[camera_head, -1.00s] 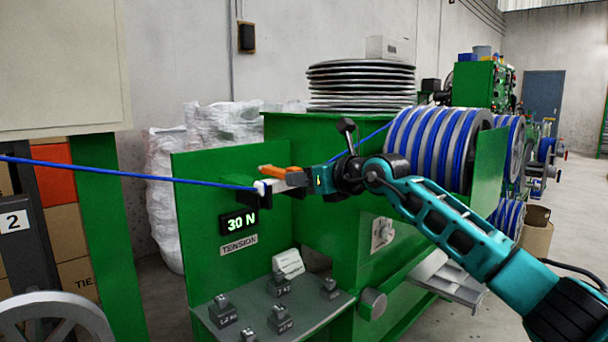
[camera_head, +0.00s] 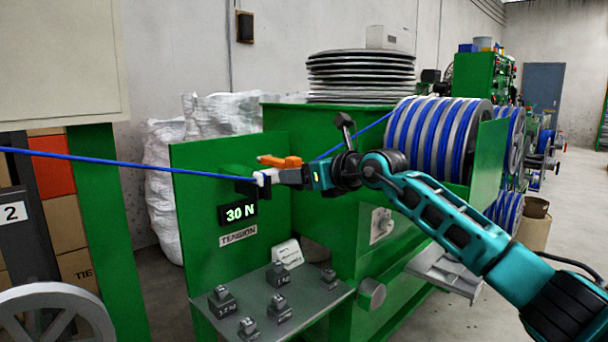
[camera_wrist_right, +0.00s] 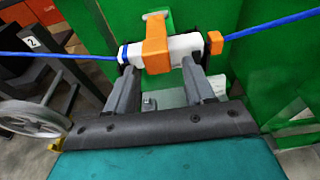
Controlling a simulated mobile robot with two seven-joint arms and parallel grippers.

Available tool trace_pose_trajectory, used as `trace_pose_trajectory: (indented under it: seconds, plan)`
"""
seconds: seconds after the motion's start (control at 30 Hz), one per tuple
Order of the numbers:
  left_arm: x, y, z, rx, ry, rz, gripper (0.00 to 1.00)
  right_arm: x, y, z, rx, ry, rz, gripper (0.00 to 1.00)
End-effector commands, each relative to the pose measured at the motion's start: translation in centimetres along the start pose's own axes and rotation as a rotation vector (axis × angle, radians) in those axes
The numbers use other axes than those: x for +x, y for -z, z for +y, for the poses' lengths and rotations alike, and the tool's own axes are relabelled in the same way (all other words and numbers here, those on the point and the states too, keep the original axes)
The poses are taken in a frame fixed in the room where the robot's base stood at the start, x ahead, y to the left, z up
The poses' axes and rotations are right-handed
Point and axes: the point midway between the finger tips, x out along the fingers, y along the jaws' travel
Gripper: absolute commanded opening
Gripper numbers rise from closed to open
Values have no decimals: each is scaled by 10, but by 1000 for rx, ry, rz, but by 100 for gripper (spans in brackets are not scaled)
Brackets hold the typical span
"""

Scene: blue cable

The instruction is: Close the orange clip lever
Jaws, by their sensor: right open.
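The clip has a white body (camera_wrist_right: 185,47) on the blue cable (camera_wrist_right: 270,27), with an orange lever (camera_wrist_right: 156,42) across its middle. In the head view the orange lever (camera_head: 279,161) sticks out from the clip toward my right gripper, just above its fingers. My right gripper (camera_wrist_right: 158,72) is open and empty. Its fingers lie on either side of the lever, with the tips close to the white body; I cannot tell if they touch. The right gripper (camera_head: 284,176) also shows in the head view. My left gripper is not in view.
A green panel (camera_head: 190,235) with a 30 N tension display (camera_head: 240,213) stands behind the clip. A grey shelf (camera_head: 310,300) with several small weights lies below. Blue cable spools (camera_head: 435,140) stand to the right, and a grey wheel (camera_wrist_right: 35,117) is at left.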

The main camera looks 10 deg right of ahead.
Motion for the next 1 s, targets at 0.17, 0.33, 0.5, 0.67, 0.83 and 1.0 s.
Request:
trace_pose_trajectory:
  seconds: [0.17,0.33,0.5,0.67,0.83,1.0]
  plan:
    - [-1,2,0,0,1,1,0,-10,-1,-1,-1,1,-2,53]
    - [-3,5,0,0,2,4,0,-34,-2,-2,-1,3,-2,53]
    - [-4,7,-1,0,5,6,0,-66,-1,-2,-2,2,0,53]
    - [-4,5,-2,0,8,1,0,-96,0,-1,-1,1,1,53]
    - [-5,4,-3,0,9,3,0,-118,0,-1,-1,1,1,53]
    - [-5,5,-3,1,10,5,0,-128,1,0,1,0,2,53]
